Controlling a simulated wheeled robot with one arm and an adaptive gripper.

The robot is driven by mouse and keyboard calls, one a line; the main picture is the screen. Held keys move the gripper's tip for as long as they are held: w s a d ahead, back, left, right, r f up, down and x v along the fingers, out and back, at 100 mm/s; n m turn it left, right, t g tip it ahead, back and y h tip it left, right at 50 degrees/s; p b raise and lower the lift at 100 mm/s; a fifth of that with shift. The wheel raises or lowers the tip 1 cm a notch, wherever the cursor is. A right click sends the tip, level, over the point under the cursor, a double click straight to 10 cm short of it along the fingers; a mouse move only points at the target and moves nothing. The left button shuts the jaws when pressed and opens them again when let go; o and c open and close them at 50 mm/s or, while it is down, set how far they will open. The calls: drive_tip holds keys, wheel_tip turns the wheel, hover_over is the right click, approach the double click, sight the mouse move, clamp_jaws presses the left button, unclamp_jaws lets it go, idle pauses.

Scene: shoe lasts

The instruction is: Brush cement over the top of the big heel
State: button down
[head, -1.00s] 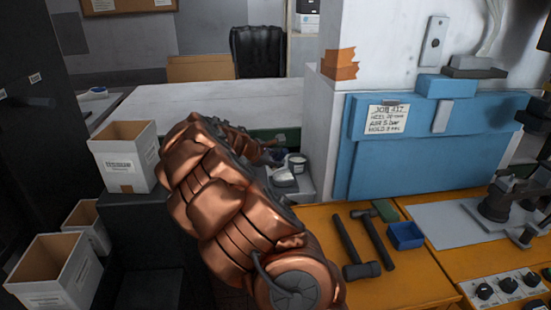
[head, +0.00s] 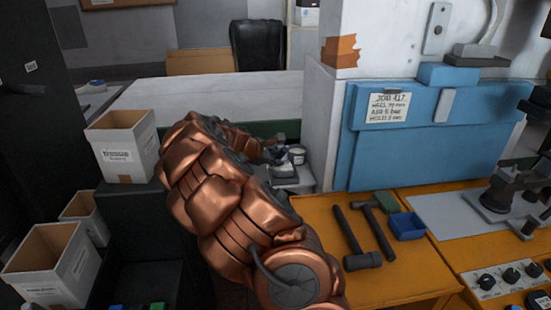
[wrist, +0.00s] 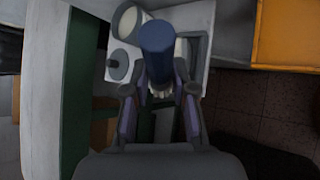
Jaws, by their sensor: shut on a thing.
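My gripper (wrist: 158,92) is shut on a brush (wrist: 157,50) with a thick dark blue handle; its pale bristles show between the fingers in the wrist view. In the head view my gripper (head: 276,153) is beyond my copper arm, small and partly hidden, above a small pale stand. A white round pot (head: 297,155) stands beside it; the pot (wrist: 126,22) is at the upper left in the wrist view. A grey round piece (wrist: 117,66) sits below the pot there. I cannot make out the big heel in either view.
White boxes (head: 124,148) stand at the left. A white wall and blue panel (head: 430,140) rise behind the bench.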

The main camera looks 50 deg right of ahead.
drive_tip(key=shift+f, duration=0.45)
idle(0.3)
drive_tip(key=shift+s+d+p, duration=0.3)
drive_tip(key=shift+s+d, duration=1.6)
drive_tip(key=shift+d, duration=0.25)
drive_tip(key=shift+s+d, duration=0.7)
drive_tip(key=shift+d, duration=0.25)
drive_tip(key=shift+a, duration=0.1)
